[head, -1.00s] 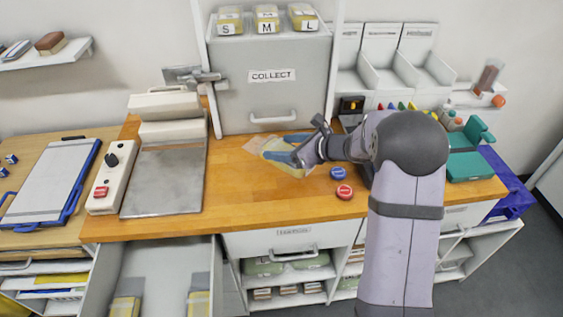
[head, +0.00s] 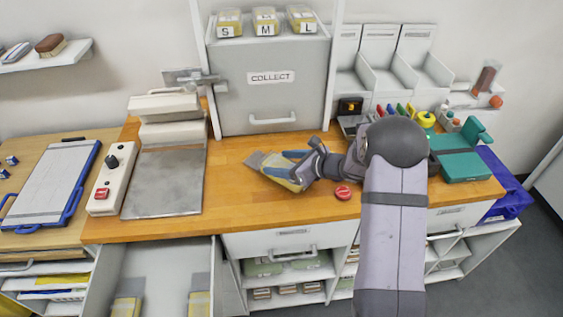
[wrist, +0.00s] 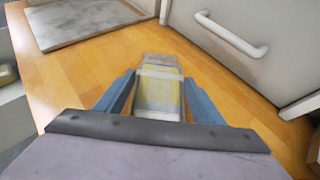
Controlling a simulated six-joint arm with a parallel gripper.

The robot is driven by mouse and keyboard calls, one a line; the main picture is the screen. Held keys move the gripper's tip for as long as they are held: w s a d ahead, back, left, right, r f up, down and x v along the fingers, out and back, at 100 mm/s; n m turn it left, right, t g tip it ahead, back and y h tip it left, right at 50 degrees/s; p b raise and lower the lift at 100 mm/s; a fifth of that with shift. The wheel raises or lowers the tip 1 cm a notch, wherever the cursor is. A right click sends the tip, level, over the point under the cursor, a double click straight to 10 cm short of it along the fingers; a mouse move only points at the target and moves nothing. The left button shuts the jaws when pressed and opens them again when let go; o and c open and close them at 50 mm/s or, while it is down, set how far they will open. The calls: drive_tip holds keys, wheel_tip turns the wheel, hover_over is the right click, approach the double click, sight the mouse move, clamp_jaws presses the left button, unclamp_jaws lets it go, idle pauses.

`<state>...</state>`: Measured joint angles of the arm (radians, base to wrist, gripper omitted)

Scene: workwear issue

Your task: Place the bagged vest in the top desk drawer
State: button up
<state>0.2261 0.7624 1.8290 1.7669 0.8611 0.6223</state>
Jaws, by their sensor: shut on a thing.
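The bagged vest (head: 281,169) is a yellow item in a clear bag with a greyish end. My gripper (head: 300,168) is shut on it over the wooden desk, near the middle. In the wrist view the bagged vest (wrist: 160,92) lies between the two blue fingers of my gripper (wrist: 160,105), its far end pointing away. I cannot tell how far it is above the desktop. The open drawer (head: 165,270) at lower left holds two yellow bagged items, one left and one right, with bare floor between them. Another drawer (head: 275,241), with a label and handle, is shut under the desk.
A sealer-like device with a grey plate (head: 163,180) stands left of the vest. The grey COLLECT cabinet (head: 270,95) stands behind it. A red round button-like disc (head: 343,192) lies near my arm. The desktop in front of the plate is clear.

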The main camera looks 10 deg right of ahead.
drive_tip(key=shift+f, duration=0.15)
drive_tip(key=o, duration=1.1)
